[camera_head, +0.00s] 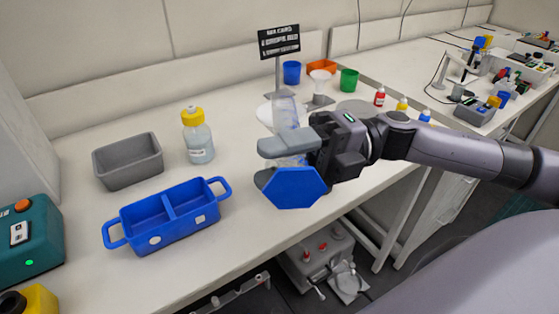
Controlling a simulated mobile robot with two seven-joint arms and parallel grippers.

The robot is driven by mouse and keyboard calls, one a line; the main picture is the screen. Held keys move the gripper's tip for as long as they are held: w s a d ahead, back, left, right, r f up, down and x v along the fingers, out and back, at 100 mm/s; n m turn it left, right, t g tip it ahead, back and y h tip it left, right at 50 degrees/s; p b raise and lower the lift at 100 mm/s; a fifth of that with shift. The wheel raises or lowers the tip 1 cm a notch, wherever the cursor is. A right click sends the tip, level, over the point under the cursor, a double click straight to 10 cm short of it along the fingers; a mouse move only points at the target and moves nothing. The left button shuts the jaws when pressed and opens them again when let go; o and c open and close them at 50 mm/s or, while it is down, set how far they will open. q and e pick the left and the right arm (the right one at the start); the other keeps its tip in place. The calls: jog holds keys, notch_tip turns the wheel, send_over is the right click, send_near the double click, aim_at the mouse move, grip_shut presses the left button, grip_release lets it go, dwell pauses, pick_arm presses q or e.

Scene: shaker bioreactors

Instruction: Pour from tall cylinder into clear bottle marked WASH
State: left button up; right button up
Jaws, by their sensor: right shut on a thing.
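A tall clear cylinder (285,110) with a blue hexagonal base (293,188) is in my right gripper (285,160), which is shut around its tube. The base faces towards me and the tube runs up and away behind the fingers, so the cylinder looks tilted. I cannot make out any liquid in it. A clear bottle (199,143) with a yellow cap stands upright on the bench, left of the gripper and apart from it. Its marking is too small to read. My left gripper is not in view.
A blue two-part tray (228,187) and a grey bin (96,164) stand on the left. Behind the gripper are a black sign (279,41), a blue cup (291,72), a white funnel-like cup (320,80) and a green cup (349,80). Bench between bottle and gripper is clear.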

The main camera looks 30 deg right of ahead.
jog(key=shift+r+m, duration=0.3)
jog(key=shift+r, duration=0.05)
jog(key=shift+w+r, duration=0.1)
jog(key=shift+r, duration=0.15)
jog(key=shift+w+d+r+m+y, duration=0.1)
jog(key=shift+r+m+y, duration=0.1)
jog(key=shift+r+m, duration=0.2)
jog(key=shift+w+d+r+m+y, duration=0.1)
jog(key=shift+r+m+y, duration=0.1)
jog(key=shift+r+m, duration=0.2)
jog(key=shift+r, duration=0.25)
dwell(1.7)
